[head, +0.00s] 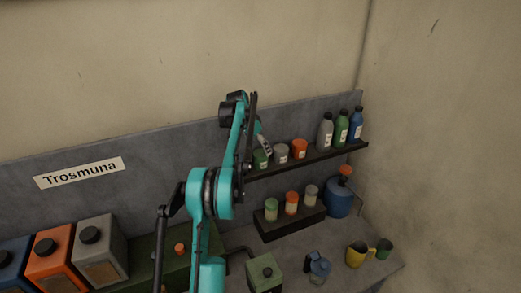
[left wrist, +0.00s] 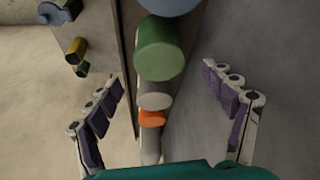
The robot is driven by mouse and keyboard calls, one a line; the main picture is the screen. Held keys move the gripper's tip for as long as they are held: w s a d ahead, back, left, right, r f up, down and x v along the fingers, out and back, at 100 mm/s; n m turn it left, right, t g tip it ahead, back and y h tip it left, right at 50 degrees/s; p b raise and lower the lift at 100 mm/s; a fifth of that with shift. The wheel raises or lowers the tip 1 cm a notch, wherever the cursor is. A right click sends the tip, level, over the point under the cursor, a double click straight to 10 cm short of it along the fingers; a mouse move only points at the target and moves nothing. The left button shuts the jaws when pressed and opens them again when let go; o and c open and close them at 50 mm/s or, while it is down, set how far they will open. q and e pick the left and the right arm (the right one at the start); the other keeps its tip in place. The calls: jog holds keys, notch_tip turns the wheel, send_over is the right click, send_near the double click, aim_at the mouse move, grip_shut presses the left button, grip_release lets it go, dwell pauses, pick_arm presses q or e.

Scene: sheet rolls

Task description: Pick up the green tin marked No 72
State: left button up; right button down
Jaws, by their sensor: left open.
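A green tin (head: 260,159) stands on the upper wall shelf, partly hidden by my left gripper in the head view. It also shows large in the left wrist view (left wrist: 160,48), between the lines of my fingers. A second green container (head: 271,210) stands on the low black rack. I cannot read a number on either. My left gripper (head: 262,143) is open and empty at the shelf; its fingers (left wrist: 162,75) spread to either side of the row of tins. I cannot tell whether they touch the green tin. My right gripper is not in view.
A grey tin (head: 281,153) and an orange tin (head: 299,149) stand beside the green one, with bottles (head: 341,129) further right. A blue-grey round thing (left wrist: 170,5) is on its other side. The wall runs behind the shelf (head: 320,156). Below are a yellow mug (head: 356,255) and blue jug (head: 339,198).

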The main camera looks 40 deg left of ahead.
aim_at(260, 153)
pick_arm(q)
jog(key=shift+w+a+f, duration=0.15)
jog(key=shift+a+f, duration=0.05)
jog(key=shift+a, duration=0.05)
jog(key=x, duration=0.2)
jog(key=p+x, duration=0.1)
jog(key=x, duration=0.3)
jog(key=shift+s+d+f+p, duration=0.2)
jog(key=shift+s+f+p, duration=0.1)
jog(key=shift+f+p, duration=0.05)
jog(key=shift+w+f, duration=0.3)
jog(key=shift+f, duration=0.3)
jog(key=shift+s+r, duration=0.1)
jog(key=c, duration=1.4)
